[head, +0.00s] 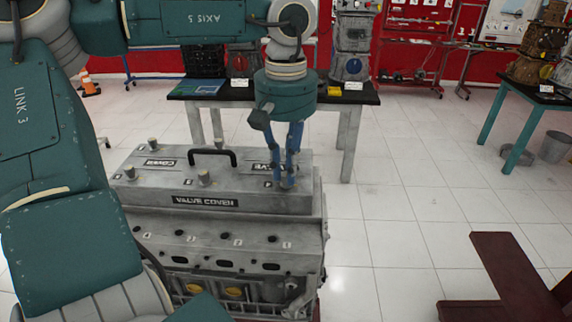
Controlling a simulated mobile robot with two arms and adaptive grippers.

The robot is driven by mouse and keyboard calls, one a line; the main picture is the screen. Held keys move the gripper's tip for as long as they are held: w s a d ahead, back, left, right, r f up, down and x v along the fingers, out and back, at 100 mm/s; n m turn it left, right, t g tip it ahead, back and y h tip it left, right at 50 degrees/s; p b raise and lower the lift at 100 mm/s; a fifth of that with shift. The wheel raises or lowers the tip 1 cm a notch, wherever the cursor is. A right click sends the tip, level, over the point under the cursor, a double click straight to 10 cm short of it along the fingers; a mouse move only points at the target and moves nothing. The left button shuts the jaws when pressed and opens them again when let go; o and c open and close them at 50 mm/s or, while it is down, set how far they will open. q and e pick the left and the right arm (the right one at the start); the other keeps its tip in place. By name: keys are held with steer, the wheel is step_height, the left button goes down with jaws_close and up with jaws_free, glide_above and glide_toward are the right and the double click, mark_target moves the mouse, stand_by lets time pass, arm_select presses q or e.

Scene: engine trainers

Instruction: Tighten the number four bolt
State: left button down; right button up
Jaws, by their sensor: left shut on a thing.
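The grey valve cover (240,198) sits on top of the engine block (225,255). It has a black handle and bolts with raised heads: one at the front left (130,172), one at the front middle (204,177) and one at the back left (153,144). My left gripper (288,180) points straight down at the front right of the cover, its blue fingers shut around a bolt there. The fingers mostly hide that bolt. The small number marks beside the bolts are too small to read surely. My right gripper is not in view.
A table with a black top (215,97) stands behind the engine. A teal-legged table (545,97) and a grey bin (554,147) are at the far right. A dark red frame (515,275) is at the lower right. The tiled floor right of the engine is clear.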

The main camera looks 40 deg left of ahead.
mark_target(286, 174)
arm_select(q)
steer(key=shift+w+r+m, duration=0.15)
steer(key=shift+m, duration=0.75)
steer(key=c, duration=1.7)
jaws_free()
step_height(286, 174, up, 12)
steer(key=shift+f, duration=0.1)
